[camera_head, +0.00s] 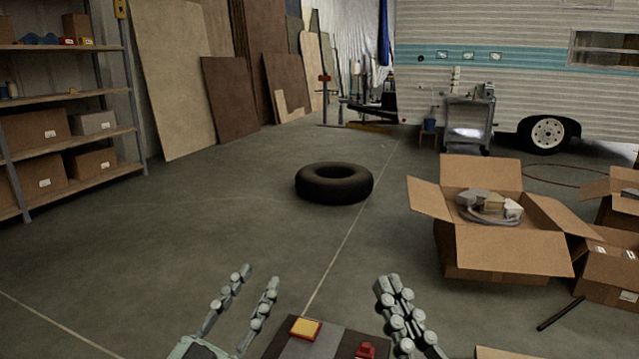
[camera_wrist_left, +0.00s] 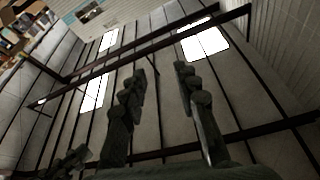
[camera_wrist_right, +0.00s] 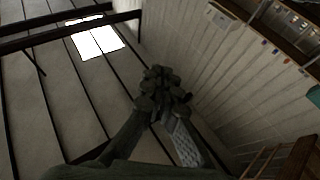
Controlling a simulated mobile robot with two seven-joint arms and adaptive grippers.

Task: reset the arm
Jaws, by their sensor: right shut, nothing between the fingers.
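My left gripper (camera_head: 259,275) stands upright at the bottom of the head view, its two fingers apart with nothing between them. In the left wrist view its fingers (camera_wrist_left: 160,78) are also spread and empty, with the ceiling behind. My right gripper (camera_head: 391,284) is upright to the right of it, its fingers close together. In the right wrist view its fingertips (camera_wrist_right: 162,82) meet and hold nothing. Both grippers are clear of other objects.
A black tire (camera_head: 334,190) lies on the open floor ahead. An open cardboard box (camera_head: 505,248) with grey items stands at right, more boxes beside it. A dark rod (camera_head: 561,313) lies near them. Shelves (camera_head: 75,91) stand at left; a camper (camera_head: 520,90) is behind.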

